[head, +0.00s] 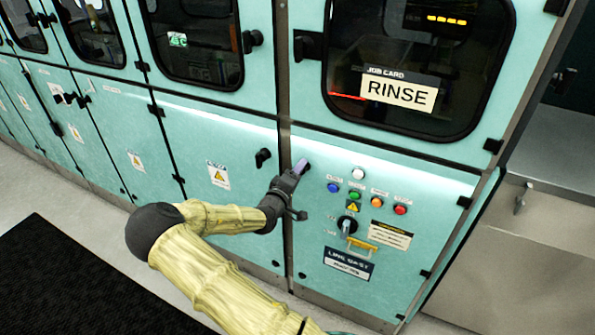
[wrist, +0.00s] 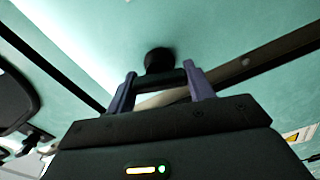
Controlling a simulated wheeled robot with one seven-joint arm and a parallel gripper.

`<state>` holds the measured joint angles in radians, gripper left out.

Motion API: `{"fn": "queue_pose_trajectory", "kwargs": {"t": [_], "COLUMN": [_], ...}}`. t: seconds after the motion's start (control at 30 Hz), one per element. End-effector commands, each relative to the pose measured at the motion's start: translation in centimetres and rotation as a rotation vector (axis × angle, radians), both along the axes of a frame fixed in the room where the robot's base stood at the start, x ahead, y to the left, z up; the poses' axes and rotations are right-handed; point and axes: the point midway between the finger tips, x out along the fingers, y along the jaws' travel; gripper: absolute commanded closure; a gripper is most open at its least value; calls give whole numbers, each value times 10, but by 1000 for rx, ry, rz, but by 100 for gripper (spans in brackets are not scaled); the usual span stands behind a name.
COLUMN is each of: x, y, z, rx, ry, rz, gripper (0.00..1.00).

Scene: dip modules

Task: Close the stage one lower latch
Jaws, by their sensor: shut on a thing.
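My gripper (head: 301,168) is at the upper left of the lower teal panel that carries the buttons, beside the seam between two cabinets. In the wrist view its two purple fingers (wrist: 162,88) are shut on a black latch (wrist: 159,60), one on each side of its dark handle. The latch's round hub sits against the teal panel. In the head view the gripper hides most of this latch, so its exact turn is hard to tell. A similar black latch (head: 263,157) is on the panel to the left, apart from the gripper.
Coloured buttons (head: 378,198), a rotary switch (head: 347,224) and a yellow handle (head: 362,244) are just right of my gripper. Above is a window with a RINSE card (head: 402,94). A black mat (head: 75,285) lies on the floor, and a metal counter (head: 530,235) stands at right.

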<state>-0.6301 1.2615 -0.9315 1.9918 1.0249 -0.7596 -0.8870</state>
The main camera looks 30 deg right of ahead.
Motion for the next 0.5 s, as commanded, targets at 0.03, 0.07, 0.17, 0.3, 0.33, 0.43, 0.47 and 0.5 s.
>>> {"fn": "queue_pose_trajectory", "kwargs": {"t": [0.03,0.07,0.17,0.3,0.33,0.43,0.47,0.5], "x": [1,1,1,1,1,2,2,2], "y": [2,2,2,2,2,2,2,2], "z": [0,0,0,-1,-1,-1,-1,-1], "rx": [-27,-42,-92,-145,-154,-179,-184,-190], "ry": [32,53,115,184,195,227,236,243], "rz": [5,5,6,5,6,5,5,5], "gripper": [70,70,70,70,70,70,70,70]}}
